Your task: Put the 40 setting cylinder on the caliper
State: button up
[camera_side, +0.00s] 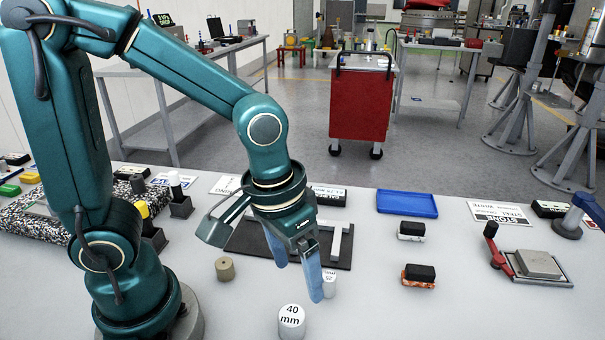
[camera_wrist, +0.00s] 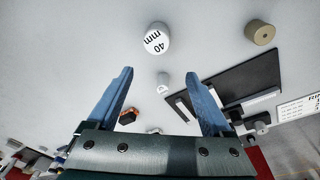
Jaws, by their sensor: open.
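The 40 setting cylinder (camera_side: 291,321), white with "40 mm" on its top, stands upright on the bench at the front in the side view; it also shows at the top of the wrist view (camera_wrist: 157,38). My gripper (camera_side: 298,283) is open and empty, pointing down, behind the cylinder in the side view. In the wrist view the cylinder lies beyond the fingertips (camera_wrist: 160,73), apart from them. The caliper (camera_side: 337,242) appears as pale bars on a dark mat (camera_side: 245,243), partly hidden behind my gripper; one bar shows in the wrist view (camera_wrist: 261,98).
A smaller white cylinder (camera_side: 330,284) stands close by my fingertip. A brass-coloured cylinder (camera_side: 225,269) stands to the left. A blue tray (camera_side: 407,204), two black-topped blocks (camera_side: 411,230) (camera_side: 419,274) and a red-handled device (camera_side: 537,264) are to the right. The front right bench is clear.

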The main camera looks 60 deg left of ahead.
aim_at(292, 315)
jog(key=shift+m+g, duration=0.5)
jog(key=shift+g, duration=0.4)
jog(key=f, duration=0.1)
jog(key=s+d+f, duration=0.1)
jog(key=f, duration=0.2)
jog(key=shift+s+d, duration=0.2)
jog(key=shift+s, duration=0.15)
jog(key=shift+f, duration=2.3)
grip_shut()
